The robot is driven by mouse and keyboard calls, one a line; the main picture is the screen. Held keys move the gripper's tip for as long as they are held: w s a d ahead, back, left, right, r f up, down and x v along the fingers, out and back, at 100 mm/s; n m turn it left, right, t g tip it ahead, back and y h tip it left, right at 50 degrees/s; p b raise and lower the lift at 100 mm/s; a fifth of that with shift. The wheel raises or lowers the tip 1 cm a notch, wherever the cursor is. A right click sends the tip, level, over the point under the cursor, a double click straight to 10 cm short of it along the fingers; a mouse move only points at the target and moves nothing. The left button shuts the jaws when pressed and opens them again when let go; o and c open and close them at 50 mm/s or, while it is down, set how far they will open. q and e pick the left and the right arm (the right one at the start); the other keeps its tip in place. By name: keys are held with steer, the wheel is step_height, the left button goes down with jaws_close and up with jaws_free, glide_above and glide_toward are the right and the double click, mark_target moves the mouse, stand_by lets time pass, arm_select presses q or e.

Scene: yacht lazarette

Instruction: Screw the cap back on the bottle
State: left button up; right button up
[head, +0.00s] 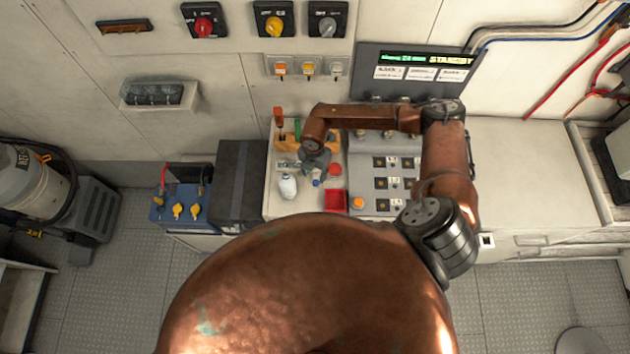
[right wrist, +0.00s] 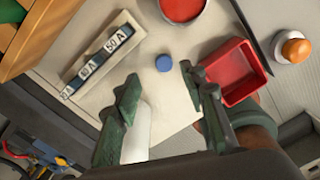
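The white bottle (head: 288,186) stands on the light worktop in the head view, with no cap visible on it. It also shows in the right wrist view (right wrist: 138,132), beside the left-hand finger and partly hidden by it. The small blue cap (head: 316,183) lies on the worktop to the right of the bottle, apart from it. In the right wrist view the cap (right wrist: 163,63) appears just beyond the gap between the fingertips. My right gripper (right wrist: 160,78) is open and empty above the worktop; it shows small in the head view (head: 314,166). My left gripper is out of view.
A red tray (head: 335,201) and a round red item (head: 334,169) lie right of the cap. A fuse holder (right wrist: 101,55) lies on the other side. A control panel (head: 384,182) borders the worktop on the right; a dark box (head: 240,182) stands left.

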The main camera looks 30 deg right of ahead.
mark_target(316, 182)
steer(key=shift+s+r, duration=0.15)
steer(key=shift+s, duration=0.1)
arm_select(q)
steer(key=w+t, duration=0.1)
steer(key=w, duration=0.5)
arm_select(e)
steer(key=shift+s, duration=0.3)
steer(key=f, duration=0.1)
steer(key=f+p, duration=0.1)
steer(key=f, duration=0.2)
steer(key=shift+w+d+p, duration=0.15)
steer(key=shift+w+p, duration=0.15)
steer(key=shift+w, duration=0.05)
steer(key=shift+s+f, duration=0.15)
steer(key=shift+f, duration=0.45)
steer(key=shift+c, duration=1)
steer(key=c, duration=0.3)
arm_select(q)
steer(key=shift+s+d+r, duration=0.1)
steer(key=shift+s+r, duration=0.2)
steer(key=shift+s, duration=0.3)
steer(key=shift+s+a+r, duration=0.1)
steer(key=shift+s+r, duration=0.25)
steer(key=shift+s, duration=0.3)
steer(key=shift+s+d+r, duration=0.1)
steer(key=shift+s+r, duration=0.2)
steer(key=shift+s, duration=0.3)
arm_select(e)
steer(key=c, duration=0.3)
